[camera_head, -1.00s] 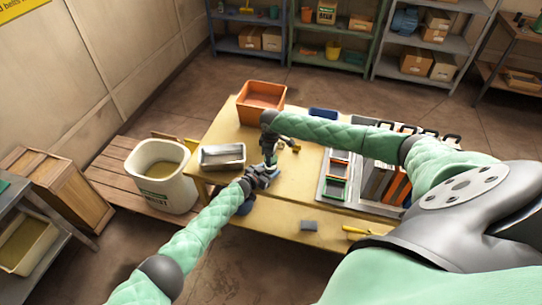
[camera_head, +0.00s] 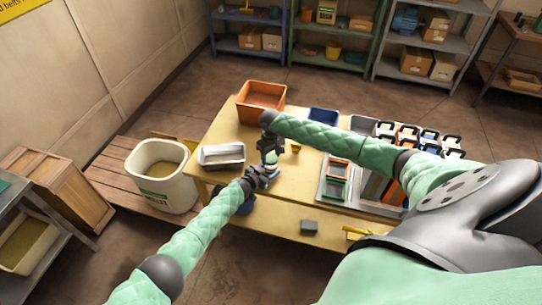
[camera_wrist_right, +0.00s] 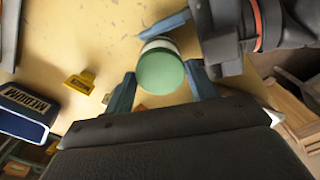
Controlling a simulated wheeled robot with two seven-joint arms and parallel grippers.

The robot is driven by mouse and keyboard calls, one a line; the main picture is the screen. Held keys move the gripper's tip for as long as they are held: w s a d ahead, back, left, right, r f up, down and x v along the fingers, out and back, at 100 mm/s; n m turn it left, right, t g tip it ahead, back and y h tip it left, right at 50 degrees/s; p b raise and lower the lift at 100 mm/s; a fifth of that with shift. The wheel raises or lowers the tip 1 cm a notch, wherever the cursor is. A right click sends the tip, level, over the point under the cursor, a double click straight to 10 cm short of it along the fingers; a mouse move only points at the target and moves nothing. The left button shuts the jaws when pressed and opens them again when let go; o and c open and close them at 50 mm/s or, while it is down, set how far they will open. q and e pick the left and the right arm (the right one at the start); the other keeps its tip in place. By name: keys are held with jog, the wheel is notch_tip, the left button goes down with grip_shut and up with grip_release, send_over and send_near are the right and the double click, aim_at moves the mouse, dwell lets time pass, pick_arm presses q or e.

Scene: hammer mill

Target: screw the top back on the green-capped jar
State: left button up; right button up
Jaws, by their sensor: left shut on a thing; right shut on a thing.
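The jar, with a pale body and a green cap (camera_wrist_right: 160,72), stands out in the right wrist view, cap towards the camera. In the head view a small patch of green (camera_head: 270,158) shows between my two grippers. My right gripper (camera_wrist_right: 162,75) has its blue fingers on both sides of the cap and is shut on it. My left gripper (camera_wrist_right: 192,42) reaches in from the upper right and is shut on the jar's body below the cap; it also shows in the head view (camera_head: 264,177). The cap's thread and seating are hidden.
On the yellow table (camera_head: 285,218) are a metal tray (camera_head: 222,156), an orange bin (camera_head: 260,97), a blue bin (camera_head: 323,116), a grey block (camera_head: 309,227) and a rack of compartments (camera_head: 335,190). A white bucket (camera_head: 162,177) stands left of the table. The table front is mostly clear.

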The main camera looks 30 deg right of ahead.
jog(key=m, duration=0.7)
jog(key=shift+f, duration=0.1)
jog(key=m, duration=0.6)
jog(key=o, duration=0.9)
